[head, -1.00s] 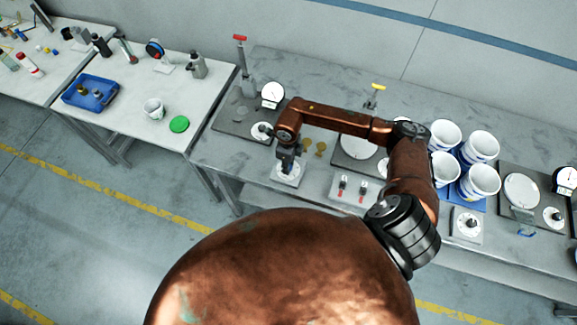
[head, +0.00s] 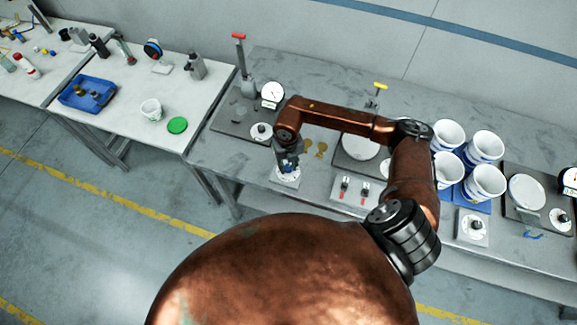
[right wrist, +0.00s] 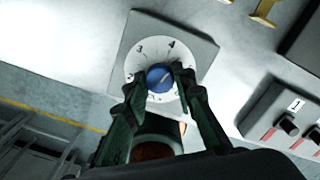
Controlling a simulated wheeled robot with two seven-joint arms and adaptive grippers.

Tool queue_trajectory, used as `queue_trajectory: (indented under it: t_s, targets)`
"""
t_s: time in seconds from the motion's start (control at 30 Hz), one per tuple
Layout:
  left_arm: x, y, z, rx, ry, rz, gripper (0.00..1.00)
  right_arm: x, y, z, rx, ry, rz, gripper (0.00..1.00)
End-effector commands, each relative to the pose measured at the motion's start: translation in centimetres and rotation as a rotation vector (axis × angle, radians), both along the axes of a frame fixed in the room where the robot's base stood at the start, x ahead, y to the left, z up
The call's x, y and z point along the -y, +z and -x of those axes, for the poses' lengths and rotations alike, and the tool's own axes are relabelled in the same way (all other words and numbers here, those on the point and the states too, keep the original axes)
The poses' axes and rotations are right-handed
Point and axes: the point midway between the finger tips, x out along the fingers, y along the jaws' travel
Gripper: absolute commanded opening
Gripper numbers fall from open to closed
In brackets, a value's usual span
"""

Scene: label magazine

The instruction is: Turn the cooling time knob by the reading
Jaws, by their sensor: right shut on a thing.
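The knob (right wrist: 159,77) is blue and round, in the middle of a white numbered dial (right wrist: 137,62) on a grey square plate (right wrist: 196,47). The numbers 3 and 4 show on the dial; others are hidden by my fingers. My right gripper (right wrist: 158,84) is shut on the knob, one finger on each side. In the head view my right gripper (head: 287,165) points down over the same dial (head: 284,177) at the front edge of the grey bench. My left gripper is not in view.
A panel with two red-marked switches (head: 354,190) stands right of the dial. A round gauge (head: 272,93) stands behind it. White buckets (head: 447,134) stand further right. Another dial plate (head: 472,226) is at the bench front.

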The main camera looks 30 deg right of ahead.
Motion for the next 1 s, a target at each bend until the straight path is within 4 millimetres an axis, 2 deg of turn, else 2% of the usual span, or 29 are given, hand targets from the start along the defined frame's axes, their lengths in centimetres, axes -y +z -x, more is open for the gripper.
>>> queue_trajectory:
  t_s: [0.4,0.9,0.93,1.0]
  targets:
    - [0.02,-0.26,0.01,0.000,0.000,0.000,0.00,0.08,0.15,-0.21,0.005,-0.161,0.000,0.00]
    - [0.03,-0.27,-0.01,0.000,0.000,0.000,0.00,0.11,0.21,-0.30,0.007,-0.176,0.001,0.00]
    - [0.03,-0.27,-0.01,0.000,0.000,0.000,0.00,0.10,0.22,-0.31,0.007,-0.176,0.001,0.26]
    - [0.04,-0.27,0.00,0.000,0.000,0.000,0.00,0.08,0.21,-0.29,0.007,-0.176,0.001,0.31]
